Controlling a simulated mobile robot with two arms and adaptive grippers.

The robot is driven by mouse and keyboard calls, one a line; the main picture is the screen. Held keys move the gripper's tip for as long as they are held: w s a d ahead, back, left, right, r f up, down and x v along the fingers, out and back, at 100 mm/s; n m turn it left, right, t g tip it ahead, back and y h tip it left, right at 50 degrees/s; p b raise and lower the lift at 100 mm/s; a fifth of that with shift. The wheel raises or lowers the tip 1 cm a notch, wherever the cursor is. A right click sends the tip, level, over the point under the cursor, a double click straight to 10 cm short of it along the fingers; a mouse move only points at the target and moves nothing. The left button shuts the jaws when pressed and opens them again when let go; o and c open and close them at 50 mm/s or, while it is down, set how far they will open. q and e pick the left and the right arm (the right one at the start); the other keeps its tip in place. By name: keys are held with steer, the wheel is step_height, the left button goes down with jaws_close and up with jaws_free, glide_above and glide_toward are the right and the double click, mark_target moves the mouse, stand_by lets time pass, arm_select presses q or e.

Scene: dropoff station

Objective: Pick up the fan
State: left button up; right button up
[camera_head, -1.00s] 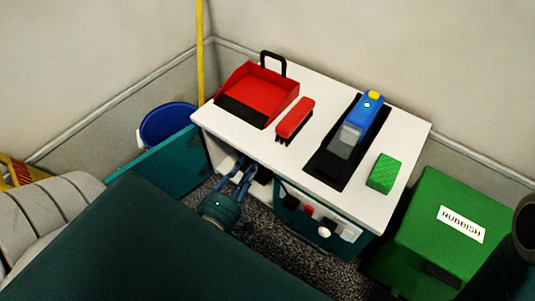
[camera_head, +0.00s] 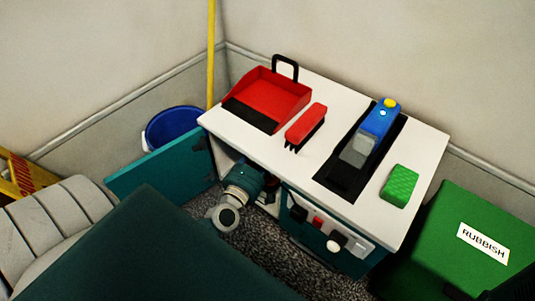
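I cannot make out a fan for sure in the head view. A white-topped cabinet (camera_head: 345,108) stands in the corner with its teal door (camera_head: 160,165) swung open to the left. My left arm's wrist (camera_head: 240,187) is at the cabinet's open front and reaches into the dark opening. The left gripper's fingers are hidden in there, so I cannot see whether they hold anything. Small dark and reddish parts (camera_head: 271,184) show just beyond the wrist, too small to name. My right gripper is out of view.
On the cabinet top are a red dustpan (camera_head: 280,92), a red brush (camera_head: 305,125), a blue and grey handheld device (camera_head: 374,128) on a black mat, and a green sponge (camera_head: 399,186). A green rubbish bin (camera_head: 450,235) stands right, a blue bucket (camera_head: 175,126) left.

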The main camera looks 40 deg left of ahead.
arm_select(q)
jaws_close()
steer(key=shift+r, duration=0.2)
steer(key=shift+w+r, duration=0.1)
steer(key=shift+r, duration=0.05)
